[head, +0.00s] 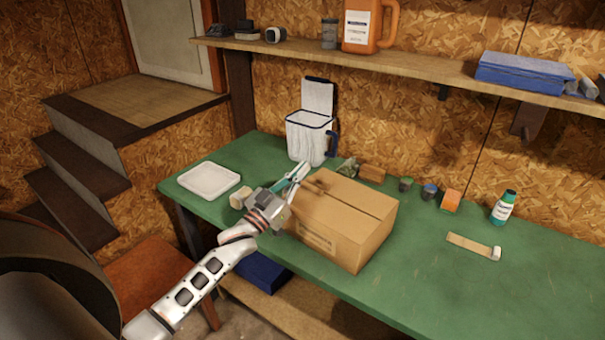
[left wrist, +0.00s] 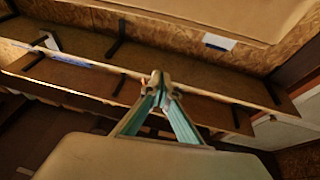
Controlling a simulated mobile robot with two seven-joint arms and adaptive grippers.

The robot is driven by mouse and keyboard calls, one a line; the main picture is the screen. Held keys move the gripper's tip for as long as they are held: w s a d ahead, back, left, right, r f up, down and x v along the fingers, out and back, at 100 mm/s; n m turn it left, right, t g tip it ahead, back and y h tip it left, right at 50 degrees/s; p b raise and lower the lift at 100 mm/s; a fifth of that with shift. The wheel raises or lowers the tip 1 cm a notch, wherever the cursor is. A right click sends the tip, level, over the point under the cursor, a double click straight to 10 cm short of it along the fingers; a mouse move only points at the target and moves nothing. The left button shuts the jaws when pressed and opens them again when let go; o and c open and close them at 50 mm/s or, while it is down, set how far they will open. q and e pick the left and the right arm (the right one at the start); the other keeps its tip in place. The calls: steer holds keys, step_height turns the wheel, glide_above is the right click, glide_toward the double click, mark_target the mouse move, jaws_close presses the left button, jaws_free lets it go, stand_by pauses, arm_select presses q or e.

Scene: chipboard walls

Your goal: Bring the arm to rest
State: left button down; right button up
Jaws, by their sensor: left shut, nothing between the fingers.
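My left gripper (head: 300,170) is over the green workbench (head: 430,300), just left of and above the back left part of a closed cardboard box (head: 345,215). Its fingers point up toward the back, and it holds nothing. In the left wrist view its fingertips (left wrist: 160,78) meet, with shelves and wall behind them. My left arm reaches in from the lower left. My right gripper is not in either view.
A white tray (head: 209,181) and a white lidded bin (head: 310,138) stand on the bench near the gripper. Small jars, an orange block (head: 451,201) and a green-capped bottle (head: 503,208) are further right. A shelf (head: 420,70) runs above. The front right bench top is clear.

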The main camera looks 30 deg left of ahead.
arm_select(q)
steer(key=s+a+r, duration=0.1)
steer(key=s+r, duration=0.3)
steer(key=s, duration=0.3)
steer(key=s+d+f+g, duration=0.2)
steer(key=s+f, duration=0.1)
steer(key=f, duration=0.4)
steer(key=s+d+f+g+y, duration=0.1)
steer(key=s+d+f, duration=0.2)
steer(key=f, duration=0.4)
steer(key=s+d+f+g+y, duration=0.1)
steer(key=s+d+f+g, duration=0.1)
steer(key=f, duration=0.6)
steer(key=shift+s+d+g, duration=0.25)
steer(key=shift+s+g, duration=0.05)
steer(key=shift+s, duration=0.2)
steer(key=s+d+f+m+g, duration=0.1)
steer(key=s+d+f+g, duration=0.1)
steer(key=s+d+f, duration=0.2)
steer(key=s+d+f+m+g, duration=0.1)
steer(key=s+d+f+g, duration=0.2)
steer(key=s+f, duration=0.7)
steer(key=shift+s+d+f, duration=0.2)
steer(key=shift+s+d, duration=0.55)
steer(key=shift+d, duration=0.1)
